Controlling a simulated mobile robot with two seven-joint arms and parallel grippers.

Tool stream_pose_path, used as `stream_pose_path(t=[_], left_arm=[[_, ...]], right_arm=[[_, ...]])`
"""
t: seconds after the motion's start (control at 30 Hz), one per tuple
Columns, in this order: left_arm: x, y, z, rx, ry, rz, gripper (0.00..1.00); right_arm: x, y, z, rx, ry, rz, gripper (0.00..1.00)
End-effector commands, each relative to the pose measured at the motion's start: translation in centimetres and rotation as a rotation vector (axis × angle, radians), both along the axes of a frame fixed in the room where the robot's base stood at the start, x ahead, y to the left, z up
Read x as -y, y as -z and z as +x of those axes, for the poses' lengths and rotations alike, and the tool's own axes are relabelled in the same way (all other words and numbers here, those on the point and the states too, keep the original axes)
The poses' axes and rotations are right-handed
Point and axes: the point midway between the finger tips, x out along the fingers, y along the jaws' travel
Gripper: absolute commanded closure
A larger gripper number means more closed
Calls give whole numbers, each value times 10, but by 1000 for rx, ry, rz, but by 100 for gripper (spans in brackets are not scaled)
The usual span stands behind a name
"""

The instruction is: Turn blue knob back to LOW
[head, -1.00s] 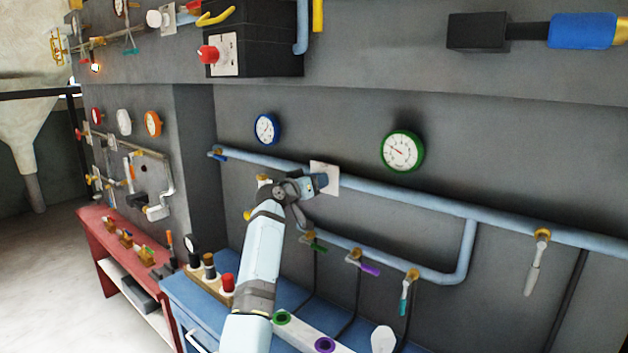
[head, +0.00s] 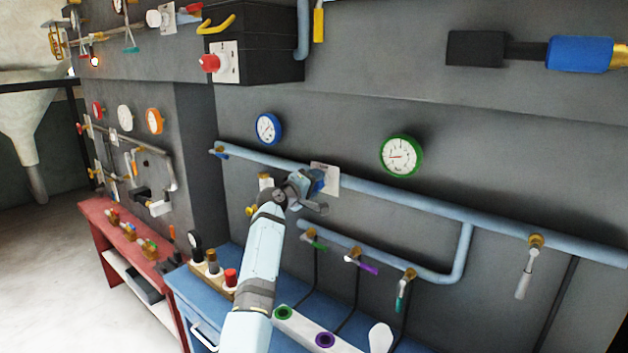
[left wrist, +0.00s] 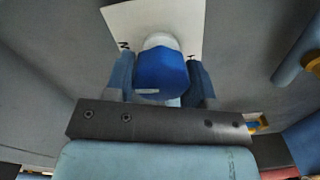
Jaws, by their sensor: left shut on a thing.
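The blue knob (left wrist: 160,75) sits on a white plate (left wrist: 128,22) on the grey wall. A pale line marks the knob's face, and dark letters show on the plate beside it. In the left wrist view my left gripper (left wrist: 163,82) has one finger on each side of the knob and is shut on it. In the head view my left gripper (head: 309,184) is at the plate, mostly hiding the knob (head: 317,181). The gauge with the green rim (head: 401,155) hangs to the upper right, the gauge with the blue rim (head: 268,128) to the upper left. My right gripper is out of view.
A light blue pipe (head: 425,205) runs along the wall past the plate, with a lower pipe loop and several valve handles below. A blue bench (head: 190,290) stands under them. A black box with a red knob (head: 209,63) is above left.

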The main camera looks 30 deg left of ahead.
Motion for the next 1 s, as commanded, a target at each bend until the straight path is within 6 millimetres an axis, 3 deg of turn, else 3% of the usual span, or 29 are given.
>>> stream_pose_path(t=[0.33,0.9,0.93,1.0], left_arm=[[0,1,0,-13,1,-150,74],[0,1,0,-15,0,-182,74],[0,1,0,-15,0,-182,48],[0,1,0,-15,0,-182,32]], right_arm=[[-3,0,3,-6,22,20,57],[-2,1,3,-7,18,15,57],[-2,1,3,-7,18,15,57],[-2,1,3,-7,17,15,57]])
